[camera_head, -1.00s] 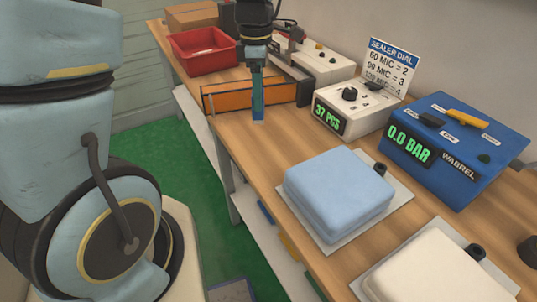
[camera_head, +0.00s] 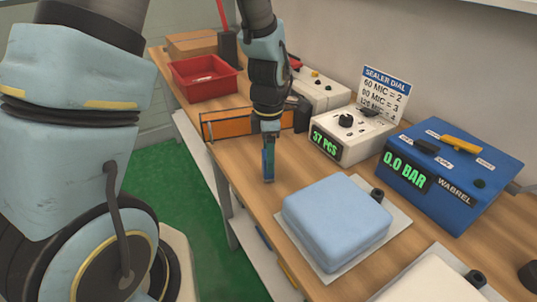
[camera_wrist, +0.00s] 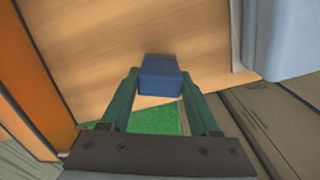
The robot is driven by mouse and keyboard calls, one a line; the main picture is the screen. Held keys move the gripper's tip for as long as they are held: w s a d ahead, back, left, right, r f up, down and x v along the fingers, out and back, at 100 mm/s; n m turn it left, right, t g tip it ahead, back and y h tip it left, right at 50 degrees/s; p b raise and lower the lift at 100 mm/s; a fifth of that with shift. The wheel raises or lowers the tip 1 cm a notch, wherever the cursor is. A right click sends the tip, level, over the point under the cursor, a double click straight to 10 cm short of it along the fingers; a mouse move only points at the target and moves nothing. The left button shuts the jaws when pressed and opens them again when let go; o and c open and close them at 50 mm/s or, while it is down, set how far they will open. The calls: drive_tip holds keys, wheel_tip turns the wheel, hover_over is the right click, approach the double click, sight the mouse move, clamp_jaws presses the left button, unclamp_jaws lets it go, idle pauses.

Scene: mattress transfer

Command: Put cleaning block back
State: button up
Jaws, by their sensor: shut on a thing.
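My gripper (camera_head: 268,165) points down over the front part of the wooden table, between the orange panel and the light blue mattress. It is shut on a small blue block, the cleaning block (camera_wrist: 161,76), which sits between the green fingertips in the wrist view. In the head view the block is mostly hidden by the fingers. I cannot tell whether its lower end touches the table.
The light blue mattress (camera_head: 336,215) lies on a pale sheet to the right. The orange panel (camera_head: 228,125) stands behind left, the red bin (camera_head: 204,78) farther back. The counter box (camera_head: 340,140) and blue pressure box (camera_head: 450,175) line the wall side. Bare table (camera_head: 310,165) lies between.

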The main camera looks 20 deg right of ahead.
drive_tip(key=shift+f, duration=0.2)
drive_tip(key=shift+f, duration=0.15)
drive_tip(key=o, duration=1.5)
drive_tip(key=shift+c, duration=0.2)
